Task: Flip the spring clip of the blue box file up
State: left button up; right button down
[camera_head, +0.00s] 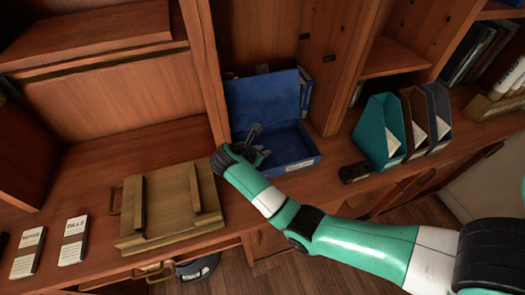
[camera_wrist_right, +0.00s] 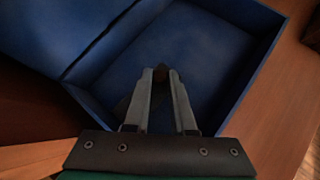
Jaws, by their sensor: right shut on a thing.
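The blue box file (camera_head: 297,143) stands open on the shelf, its lid (camera_head: 262,98) raised against the back. My right gripper (camera_head: 260,150) reaches into the left part of the box from the front. In the right wrist view, the fingers (camera_wrist_right: 161,76) are nearly together over the blue floor of the box (camera_wrist_right: 205,60), shut on a small dark part between their tips. This looks like part of the spring clip, but the fingers hide most of it. I cannot tell the clip's angle. My left gripper is out of view.
A small dark block (camera_head: 354,172) and a teal magazine file (camera_head: 380,130) stand to the right, with brown and dark files beyond. Two white-labelled boxes lie far left.

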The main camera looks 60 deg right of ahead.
jog(key=shift+w+a+r+h, duration=0.1)
jog(key=shift+r+h, duration=0.15)
jog(key=shift+h, duration=0.15)
jog(key=shift+w+a+r+n+g+h+b, duration=0.1)
jog(key=shift+w+r+n+g+h+b, duration=0.1)
jog(key=shift+n+g+h+b, duration=0.35)
jog(key=h+b, duration=0.1)
jog(key=b, duration=0.1)
jog(key=r+n+g+h+b, duration=0.1)
jog(key=b, duration=0.1)
jog(key=shift+w+a+r+g+b, duration=0.15)
jog(key=shift+w+a+g+b, duration=0.1)
jog(key=shift+a+b, duration=0.1)
jog(key=shift+w+a+r+h+b, duration=0.1)
jog(key=shift+r+h+b, duration=0.25)
jog(key=shift+h+b, duration=0.1)
jog(key=c, duration=0.7)
grip_release()
jog(key=shift+c, duration=0.2)
